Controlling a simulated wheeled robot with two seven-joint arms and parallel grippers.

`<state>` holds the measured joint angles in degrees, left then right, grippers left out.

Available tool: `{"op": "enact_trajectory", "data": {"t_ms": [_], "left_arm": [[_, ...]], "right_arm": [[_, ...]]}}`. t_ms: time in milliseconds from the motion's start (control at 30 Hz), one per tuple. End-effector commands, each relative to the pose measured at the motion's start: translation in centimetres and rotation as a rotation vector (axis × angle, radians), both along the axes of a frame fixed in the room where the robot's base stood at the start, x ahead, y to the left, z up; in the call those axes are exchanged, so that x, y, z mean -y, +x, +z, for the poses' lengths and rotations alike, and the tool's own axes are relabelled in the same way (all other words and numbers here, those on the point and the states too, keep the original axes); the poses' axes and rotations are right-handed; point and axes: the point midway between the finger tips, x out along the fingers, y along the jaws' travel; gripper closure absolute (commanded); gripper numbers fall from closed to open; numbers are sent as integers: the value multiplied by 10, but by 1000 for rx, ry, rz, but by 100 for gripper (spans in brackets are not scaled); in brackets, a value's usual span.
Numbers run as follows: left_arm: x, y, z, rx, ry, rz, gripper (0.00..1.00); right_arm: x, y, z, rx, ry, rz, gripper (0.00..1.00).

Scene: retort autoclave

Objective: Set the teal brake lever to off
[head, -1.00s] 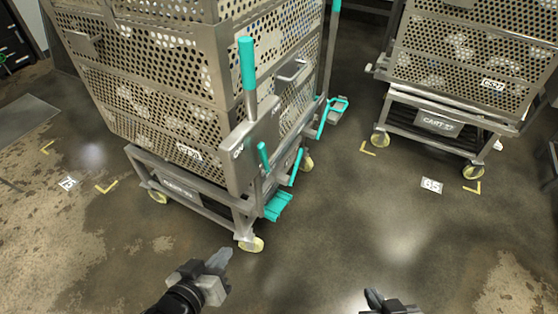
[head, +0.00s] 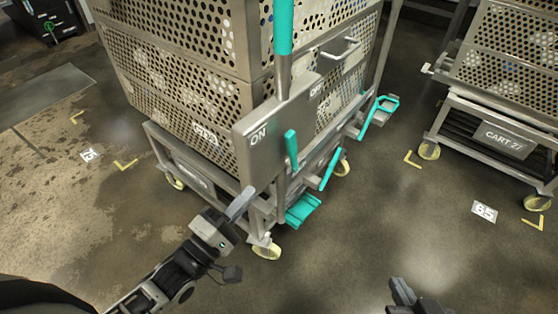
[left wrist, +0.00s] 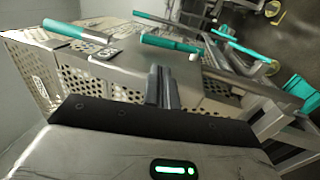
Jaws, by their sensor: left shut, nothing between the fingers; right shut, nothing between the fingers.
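A tall lever with a teal grip (head: 283,25) and steel shaft rises from a grey plate (head: 262,130) on the cart corner. The plate reads ON at its left end and OFF further right; the lever stands nearly upright between them. A smaller teal handle (head: 291,148) sticks up in front of the plate. My left gripper (head: 240,203) is shut and empty, just below the plate's ON end in the picture. In the left wrist view its closed fingers (left wrist: 163,88) point toward a teal handle (left wrist: 172,42), apart from it. My right gripper (head: 403,292) is shut, low at the right.
The perforated basket (head: 185,85) sits on a wheeled cart with a teal pedal (head: 302,210) low at its corner. More teal bars (head: 330,169) and a teal loop handle (head: 378,112) line its right side. Another cart (head: 500,137) stands right, with open floor between.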

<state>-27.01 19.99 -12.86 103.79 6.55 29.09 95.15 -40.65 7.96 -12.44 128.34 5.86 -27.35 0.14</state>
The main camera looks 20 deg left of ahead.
Motion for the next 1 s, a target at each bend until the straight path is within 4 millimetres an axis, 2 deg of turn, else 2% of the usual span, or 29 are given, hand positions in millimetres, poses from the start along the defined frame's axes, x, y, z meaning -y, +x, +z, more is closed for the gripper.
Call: {"op": "enact_trajectory", "data": {"t_ms": [100, 300, 500, 700, 1000], "left_arm": [[9, 26, 7, 4, -3, 1, 100], [23, 64, 15, 3, -1, 1, 100], [33, 90, 20, 0, -1, 0, 100], [37, 100, 21, -2, 0, -1, 100], [37, 100, 22, -2, 1, -1, 100]], "right_arm": [[0, 0, 0, -2, 0, -1, 100], [0, 0, 0, -3, 0, -1, 100], [0, 0, -1, -3, 0, -1, 100], [0, 0, -1, -3, -1, 0, 100], [0, 0, -1, -2, -1, -1, 100]]}}
